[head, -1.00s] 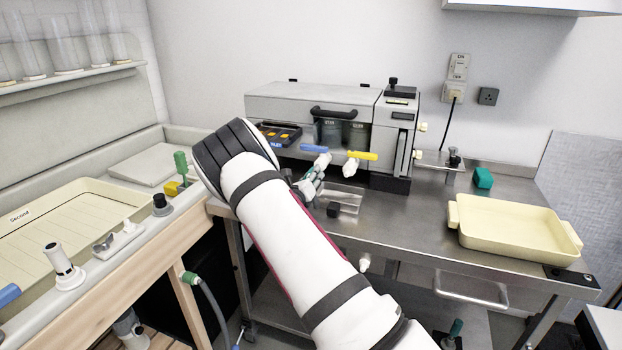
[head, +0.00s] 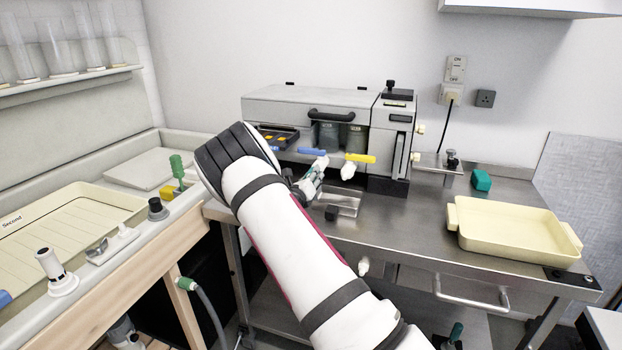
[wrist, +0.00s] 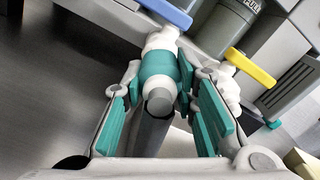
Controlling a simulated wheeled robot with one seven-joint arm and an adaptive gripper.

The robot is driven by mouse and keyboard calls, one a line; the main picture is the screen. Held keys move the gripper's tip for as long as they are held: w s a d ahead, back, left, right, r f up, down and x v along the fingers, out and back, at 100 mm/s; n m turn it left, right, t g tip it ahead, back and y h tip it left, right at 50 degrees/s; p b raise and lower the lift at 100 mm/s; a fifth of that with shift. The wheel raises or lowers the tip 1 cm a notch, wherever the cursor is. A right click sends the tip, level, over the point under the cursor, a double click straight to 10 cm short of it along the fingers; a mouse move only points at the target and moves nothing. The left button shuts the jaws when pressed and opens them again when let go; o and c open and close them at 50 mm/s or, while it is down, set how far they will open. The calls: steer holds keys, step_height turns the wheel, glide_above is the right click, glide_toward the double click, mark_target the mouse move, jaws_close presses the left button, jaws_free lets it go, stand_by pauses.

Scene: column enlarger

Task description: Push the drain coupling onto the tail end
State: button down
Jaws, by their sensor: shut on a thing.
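My gripper (wrist: 159,82) is shut on the drain coupling (wrist: 158,64), a white fitting with a teal band; a grey tube (wrist: 153,128) runs from it toward my wrist. The coupling's far end meets or nearly meets a white tail end (wrist: 162,38) under the blue-handled valve (wrist: 167,12); I cannot tell how far it is over it. In the head view my gripper (head: 311,181) is small, just under the blue handle (head: 311,151), and the coupling is hard to make out.
A yellow-handled valve (wrist: 250,68) with a white spout stands close on the right. The grey processor (head: 307,104) rises behind. A shallow metal tray (head: 347,201) and a dark block (head: 331,213) lie below. A cream tray (head: 510,231) stands right; the bench between is clear.

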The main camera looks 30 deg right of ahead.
stand_by(0.4)
steer(key=c, duration=0.9)
jaws_free()
steer(key=shift+s+a, duration=0.2)
steer(key=shift+a, duration=0.05)
steer(key=shift+s+a+p, duration=0.45)
steer(key=shift+a+p, duration=0.1)
steer(key=shift+p, duration=0.15)
steer(key=shift+s+a+p, duration=0.4)
steer(key=shift+a, duration=0.15)
steer(key=shift+s+a, duration=0.2)
steer(key=shift+a, duration=0.05)
steer(key=shift+s+a+p, duration=0.15)
steer(key=shift+a+p, duration=0.05)
steer(key=shift+p, duration=0.1)
steer(key=shift+a, duration=0.1)
